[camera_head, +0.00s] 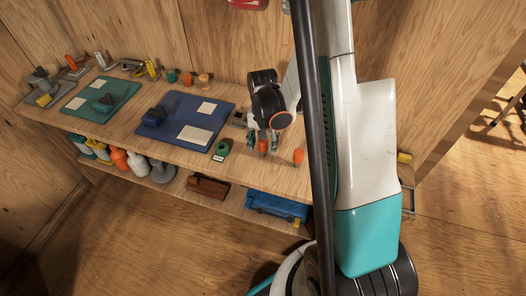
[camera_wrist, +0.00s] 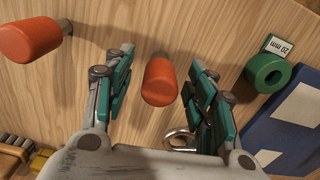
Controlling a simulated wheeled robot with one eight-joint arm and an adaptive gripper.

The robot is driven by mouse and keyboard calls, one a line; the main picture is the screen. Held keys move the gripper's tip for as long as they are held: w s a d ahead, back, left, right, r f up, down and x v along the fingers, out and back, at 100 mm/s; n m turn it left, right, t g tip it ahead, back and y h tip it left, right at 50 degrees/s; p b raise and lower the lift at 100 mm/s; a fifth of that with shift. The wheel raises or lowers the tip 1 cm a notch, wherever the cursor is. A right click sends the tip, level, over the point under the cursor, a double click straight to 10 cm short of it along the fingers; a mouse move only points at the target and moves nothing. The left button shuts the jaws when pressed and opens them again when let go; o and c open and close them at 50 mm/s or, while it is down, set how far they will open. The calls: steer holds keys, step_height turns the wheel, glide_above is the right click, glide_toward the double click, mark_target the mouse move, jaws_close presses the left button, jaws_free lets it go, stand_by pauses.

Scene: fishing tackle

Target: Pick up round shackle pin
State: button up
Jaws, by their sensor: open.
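An orange round-ended piece (camera_wrist: 160,84) stands between my open fingers in the wrist view; it also shows in the head view (camera_head: 262,145). A bit of grey metal shows at its far end. A second, similar orange piece (camera_wrist: 30,40) stands to the left, outside the fingers, and shows in the head view (camera_head: 298,156). I cannot tell for sure which of them is the round shackle pin. My gripper (camera_wrist: 154,72) is low over the bench, fingers either side of the first orange piece with gaps; it is small in the head view (camera_head: 262,142).
A curved metal piece (camera_wrist: 178,140) lies partly hidden by the right finger. A green ring (camera_wrist: 267,73) with a "20 mm" tag and a blue mat (camera_wrist: 262,130) lie to the right. The wooden bench (camera_head: 262,178) has its front edge close by; a lower shelf holds bottles and a blue case (camera_head: 275,207).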

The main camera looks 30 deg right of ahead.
steer(key=shift+r, duration=0.1)
jaws_close()
